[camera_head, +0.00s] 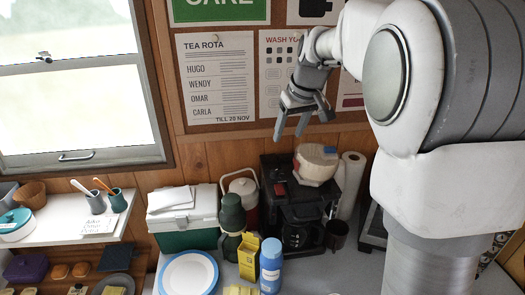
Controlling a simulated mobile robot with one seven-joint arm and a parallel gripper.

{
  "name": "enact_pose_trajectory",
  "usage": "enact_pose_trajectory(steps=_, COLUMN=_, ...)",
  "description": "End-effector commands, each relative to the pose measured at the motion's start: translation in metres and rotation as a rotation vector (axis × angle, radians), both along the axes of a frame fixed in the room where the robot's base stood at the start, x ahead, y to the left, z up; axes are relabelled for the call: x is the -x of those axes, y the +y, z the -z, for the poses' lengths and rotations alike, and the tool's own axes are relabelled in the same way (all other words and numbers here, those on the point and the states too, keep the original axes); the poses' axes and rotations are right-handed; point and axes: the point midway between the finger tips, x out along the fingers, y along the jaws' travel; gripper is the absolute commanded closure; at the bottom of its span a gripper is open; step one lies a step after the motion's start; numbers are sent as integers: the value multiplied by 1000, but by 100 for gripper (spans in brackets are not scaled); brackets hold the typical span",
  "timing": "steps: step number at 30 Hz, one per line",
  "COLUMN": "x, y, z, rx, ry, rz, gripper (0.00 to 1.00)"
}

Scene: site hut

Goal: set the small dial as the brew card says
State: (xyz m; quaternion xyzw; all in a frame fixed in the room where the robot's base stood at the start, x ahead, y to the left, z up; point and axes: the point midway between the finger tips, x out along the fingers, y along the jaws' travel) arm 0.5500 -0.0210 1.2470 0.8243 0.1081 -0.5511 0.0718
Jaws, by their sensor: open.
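A black coffee maker (267,205) with a glass jug (298,236) stands on the counter against the wall. A small red part (280,189) shows on its upper left front; I cannot tell whether it is a switch or a dial. No small dial can be made out for certain. A handwritten card (92,226) lies at the front of the shelf on the left, too small to read; I cannot tell whether it is the brew card. My gripper (303,125) is open and empty, pointing down in front of the wall posters, above the coffee maker.
A cream many-sided container (316,164) sits on top of the coffee maker. A paper roll (349,184) and dark mug (336,235) stand to its right. A green flask (231,220), yellow carton (248,257) and blue bottle (270,266) crowd its left and front.

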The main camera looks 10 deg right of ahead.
Motion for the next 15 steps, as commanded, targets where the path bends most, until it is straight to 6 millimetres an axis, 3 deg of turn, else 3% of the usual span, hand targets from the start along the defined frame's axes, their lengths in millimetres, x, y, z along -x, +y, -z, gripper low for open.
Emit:
enact_pose_trajectory(steps=5, x=-8, y=2, z=18, rx=1, ry=4, rz=-2, gripper=38)
enact_pose_trajectory(steps=15, x=-33, y=9, z=85, rx=1, ry=5, rz=-1, gripper=38)
